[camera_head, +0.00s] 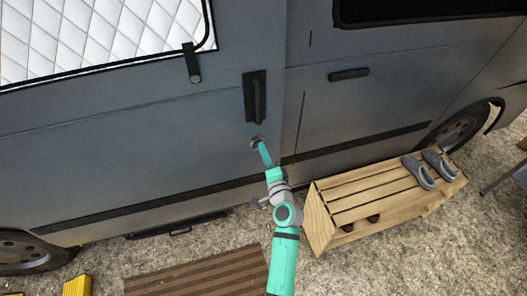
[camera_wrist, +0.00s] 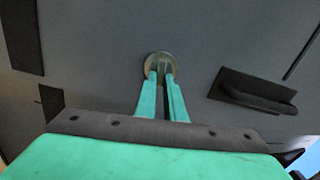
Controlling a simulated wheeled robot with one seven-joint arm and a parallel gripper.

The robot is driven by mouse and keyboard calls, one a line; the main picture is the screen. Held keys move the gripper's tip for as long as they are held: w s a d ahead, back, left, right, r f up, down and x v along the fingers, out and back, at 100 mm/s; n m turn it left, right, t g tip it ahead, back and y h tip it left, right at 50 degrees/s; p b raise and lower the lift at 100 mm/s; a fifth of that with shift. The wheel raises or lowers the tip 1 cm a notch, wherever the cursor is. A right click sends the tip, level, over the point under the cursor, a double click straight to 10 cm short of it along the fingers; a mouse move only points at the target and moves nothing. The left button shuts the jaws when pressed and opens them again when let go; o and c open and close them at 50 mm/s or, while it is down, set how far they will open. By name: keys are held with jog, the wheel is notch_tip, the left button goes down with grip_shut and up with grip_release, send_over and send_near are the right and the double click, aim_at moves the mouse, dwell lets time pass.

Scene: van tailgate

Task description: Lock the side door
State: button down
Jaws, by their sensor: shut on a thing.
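The grey side door (camera_head: 130,130) of the van is closed in its frame in the head view. Its black handle (camera_head: 256,97) sits near the door's right edge. Just below the handle is a small round lock (camera_head: 257,142), which also shows in the wrist view as a brass-grey disc (camera_wrist: 159,64). My gripper (camera_wrist: 161,76) is at the lock, its two teal fingers close together on a narrow upright piece, the lock's knob, at the disc's middle. The fingertips cover part of the knob. The door handle also shows at right in the wrist view (camera_wrist: 255,92).
A wooden slatted bench (camera_head: 380,195) with grey slippers (camera_head: 428,170) stands right of my arm, close to the van. A brown striped mat (camera_head: 200,272) lies on the gravel at lower left. A black step (camera_head: 178,226) runs along the van's bottom edge.

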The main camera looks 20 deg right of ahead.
jog(key=shift+m, duration=0.5)
jog(key=c, duration=1.8)
grip_release()
jog(key=shift+c, duration=0.2)
jog(key=s, duration=1)
jog(key=shift+s+d, duration=0.2)
jog(key=shift+s, duration=0.2)
jog(key=shift+f, duration=0.1)
